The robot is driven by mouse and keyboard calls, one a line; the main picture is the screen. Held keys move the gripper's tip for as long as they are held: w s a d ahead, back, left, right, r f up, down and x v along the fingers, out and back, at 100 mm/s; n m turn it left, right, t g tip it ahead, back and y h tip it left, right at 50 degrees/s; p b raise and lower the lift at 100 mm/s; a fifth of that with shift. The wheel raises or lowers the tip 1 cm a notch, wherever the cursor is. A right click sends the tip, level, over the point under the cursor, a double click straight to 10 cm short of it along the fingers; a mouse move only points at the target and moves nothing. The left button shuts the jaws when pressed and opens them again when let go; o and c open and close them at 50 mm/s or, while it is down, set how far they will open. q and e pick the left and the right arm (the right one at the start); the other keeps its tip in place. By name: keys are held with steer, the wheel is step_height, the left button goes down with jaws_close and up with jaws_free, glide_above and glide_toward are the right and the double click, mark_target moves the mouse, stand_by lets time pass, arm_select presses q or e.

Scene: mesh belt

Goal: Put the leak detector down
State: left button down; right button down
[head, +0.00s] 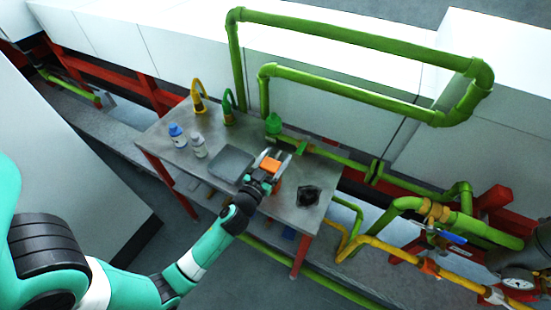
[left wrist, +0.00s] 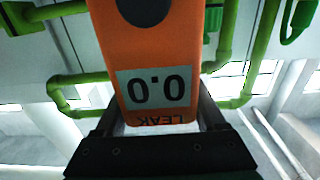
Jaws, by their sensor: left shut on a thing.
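The leak detector (head: 270,165) is a small orange box. In the left wrist view the leak detector (left wrist: 150,65) fills the upper middle, with a grey display reading 0.0 and the word LEAK, both upside down. My left gripper (head: 273,171) is shut on it, one finger on each side, over the metal table (head: 235,207). I cannot tell whether the detector touches the tabletop. My right gripper does not show.
A grey tray (head: 232,164) lies left of the gripper and a dark object (head: 308,195) to its right. Green pipes (head: 350,31) rise behind the table.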

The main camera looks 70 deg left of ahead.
arm_select(q)
jaws_free()
steer(key=shift+f, duration=0.1)
steer(key=shift+r, duration=0.2)
steer(key=b+v, duration=0.3)
steer(key=v, duration=0.9)
steer(key=shift+r, duration=0.1)
